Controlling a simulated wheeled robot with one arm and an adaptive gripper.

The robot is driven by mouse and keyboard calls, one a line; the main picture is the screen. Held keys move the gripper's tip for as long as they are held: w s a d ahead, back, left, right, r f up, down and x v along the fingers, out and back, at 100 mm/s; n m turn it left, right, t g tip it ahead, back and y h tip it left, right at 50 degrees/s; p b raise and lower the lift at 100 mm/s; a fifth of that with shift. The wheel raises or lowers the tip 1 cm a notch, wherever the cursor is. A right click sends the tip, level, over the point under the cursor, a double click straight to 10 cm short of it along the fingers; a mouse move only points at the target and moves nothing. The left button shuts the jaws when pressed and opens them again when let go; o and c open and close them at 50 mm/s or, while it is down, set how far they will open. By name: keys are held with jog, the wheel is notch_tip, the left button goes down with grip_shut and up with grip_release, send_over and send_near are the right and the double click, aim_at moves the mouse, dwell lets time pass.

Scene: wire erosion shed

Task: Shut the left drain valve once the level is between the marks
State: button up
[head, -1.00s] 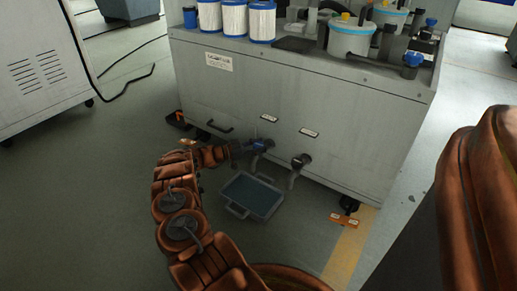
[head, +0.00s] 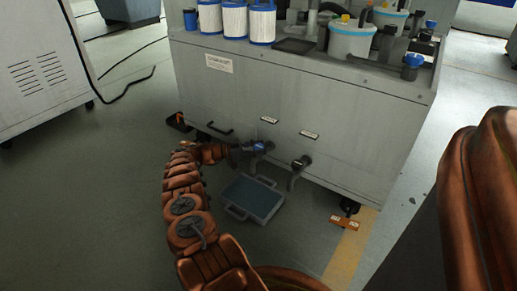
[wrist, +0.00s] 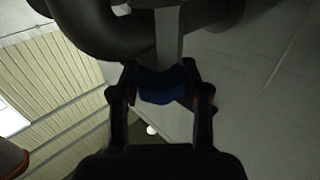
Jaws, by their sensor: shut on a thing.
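The left drain valve (head: 257,148) has a blue handle and sits low on the front of the grey tank cabinet (head: 300,115). My gripper (head: 240,150) is at this valve. In the wrist view my gripper (wrist: 162,90) has its fingers on either side of the blue handle (wrist: 165,84), shut on it. A second drain valve (head: 300,163), dark, sits to the right. A grey tray (head: 258,182) with dark liquid lies on the floor below the two valves. The level marks cannot be made out.
Filter cartridges (head: 209,17) and lidded pots (head: 350,40) stand on the cabinet's top. An orange tag or block (head: 344,223) lies on the floor by the right caster. A grey machine (head: 40,60) stands at the left, with a black cable (head: 130,88) on the floor. The floor between is clear.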

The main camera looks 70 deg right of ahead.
jog(key=o, duration=1.2)
jog(key=shift+c, duration=0.2)
jog(key=v, duration=0.7)
jog(key=shift+w+a, duration=0.1)
jog(key=shift+w, duration=0.1)
